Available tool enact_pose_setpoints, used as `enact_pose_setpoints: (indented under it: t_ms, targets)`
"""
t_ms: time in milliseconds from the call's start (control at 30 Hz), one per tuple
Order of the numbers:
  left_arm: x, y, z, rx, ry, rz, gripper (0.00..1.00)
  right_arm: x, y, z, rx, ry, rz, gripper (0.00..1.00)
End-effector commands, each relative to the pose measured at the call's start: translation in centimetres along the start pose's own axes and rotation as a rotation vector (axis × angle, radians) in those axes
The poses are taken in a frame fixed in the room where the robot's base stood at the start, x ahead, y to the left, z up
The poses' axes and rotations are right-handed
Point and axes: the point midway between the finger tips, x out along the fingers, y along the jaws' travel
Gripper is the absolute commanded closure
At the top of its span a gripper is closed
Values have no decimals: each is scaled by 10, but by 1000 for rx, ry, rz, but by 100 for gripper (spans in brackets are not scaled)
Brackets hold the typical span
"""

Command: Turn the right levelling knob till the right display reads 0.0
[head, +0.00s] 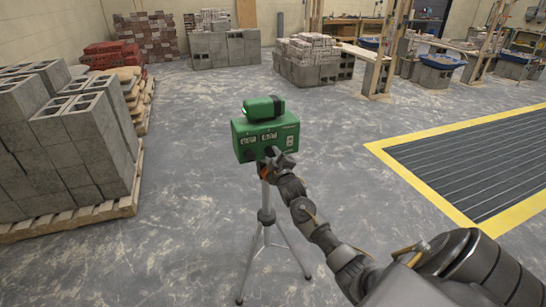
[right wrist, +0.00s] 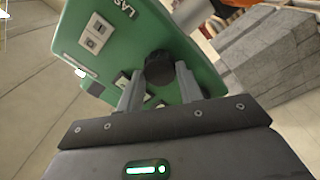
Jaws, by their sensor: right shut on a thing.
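A green levelling instrument (head: 268,137) with a rounded green head (head: 263,108) stands on a tripod (head: 267,216). Two small displays, left (head: 248,140) and right (head: 270,136), are on its front face; their digits are too small to read. My right gripper (head: 272,156) is at the lower front of the box and hides the right knob in the head view. In the right wrist view, the black right knob (right wrist: 159,67) sits between the two grey fingers of my right gripper (right wrist: 160,90), which is shut on it. My left gripper is out of view.
Grey blocks (head: 66,130) are stacked on a pallet at the left. More blocks and bricks (head: 313,58) stand at the back. A yellow-edged dark grating (head: 470,160) lies at the right. The floor around the tripod is clear.

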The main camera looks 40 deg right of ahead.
Motion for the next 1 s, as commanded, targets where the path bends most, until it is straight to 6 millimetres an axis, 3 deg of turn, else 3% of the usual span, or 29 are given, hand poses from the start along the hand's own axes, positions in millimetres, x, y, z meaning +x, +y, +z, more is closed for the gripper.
enact_pose_setpoints:
  t_ms: [333, 833, 867, 1000]
  targets:
    - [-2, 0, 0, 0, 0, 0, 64, 0, 0, 1, -122, 4, -1, 87]
    - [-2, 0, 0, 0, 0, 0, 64, 0, 0, 1, -138, 6, -1, 87]
    - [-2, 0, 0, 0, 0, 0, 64, 0, 0, 1, -138, 6, -1, 63]
    - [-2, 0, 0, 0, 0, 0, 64, 0, 0, 1, -138, 6, -1, 44]
